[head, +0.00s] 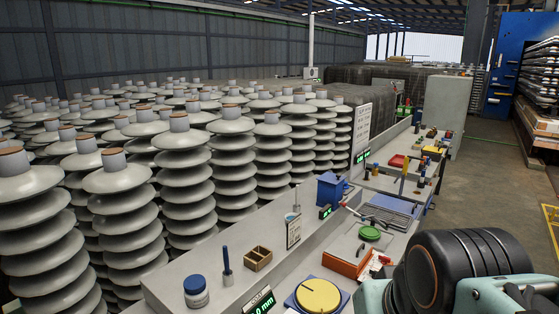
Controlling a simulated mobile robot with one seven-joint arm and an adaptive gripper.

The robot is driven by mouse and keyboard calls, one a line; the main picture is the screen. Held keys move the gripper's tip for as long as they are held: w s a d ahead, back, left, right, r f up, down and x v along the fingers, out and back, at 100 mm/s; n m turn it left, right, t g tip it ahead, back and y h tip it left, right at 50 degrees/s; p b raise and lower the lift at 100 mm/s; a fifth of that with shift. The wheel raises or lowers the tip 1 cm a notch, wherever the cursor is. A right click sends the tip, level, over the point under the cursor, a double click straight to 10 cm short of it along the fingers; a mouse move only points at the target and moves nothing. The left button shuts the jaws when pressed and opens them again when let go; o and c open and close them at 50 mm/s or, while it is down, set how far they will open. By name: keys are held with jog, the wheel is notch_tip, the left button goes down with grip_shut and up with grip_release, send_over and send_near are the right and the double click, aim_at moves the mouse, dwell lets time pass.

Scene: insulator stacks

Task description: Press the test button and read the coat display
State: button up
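A dark display (262,303) with green characters reading "0 mm" sits at the bottom edge of the picture, partly cut off. A second small green-lit display (325,212) is by a blue box, and another (362,156) is farther back; their text is too small to read. I cannot tell which one is the coat display. No labelled test button can be made out. A round yellow disc on a blue base (319,295) and a green disc (370,233) lie on the bench. My gripper is not visible; only dark and teal parts of my arm show at lower right.
Grey ribbed insulator stacks (185,185) crowd the left behind the bench ledge. A blue-lidded jar (196,291), a wooden box (257,258), a red-orange tray (347,264) and a blue box (331,188) stand along the bench (225,262). Open floor (490,180) lies right.

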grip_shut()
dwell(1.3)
